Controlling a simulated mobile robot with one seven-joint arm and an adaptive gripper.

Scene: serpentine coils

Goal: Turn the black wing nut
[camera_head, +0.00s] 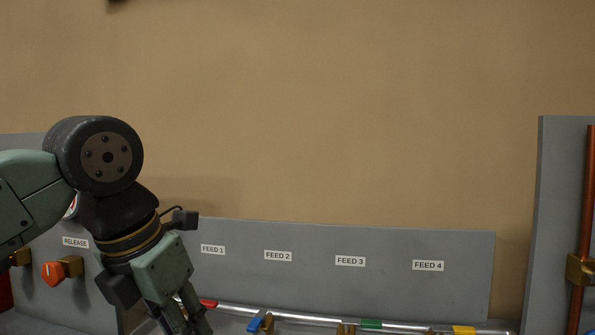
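I see no black wing nut in the head view; my arm hides part of the panel at the left, and the lower part of the scene is cut off. My gripper (187,318) points down at the bottom edge, left of centre, in front of the grey panel and near the left end of a silver pipe. Its fingertips are cut off or too small to tell their gap. I see nothing held in it.
A grey panel (385,289) carries labels FEED 1 to FEED 4 above a silver pipe (310,318) with red, blue, green and yellow parts. An orange knob (53,273) sits under the RELEASE label (75,242). A copper pipe (584,220) stands at the right.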

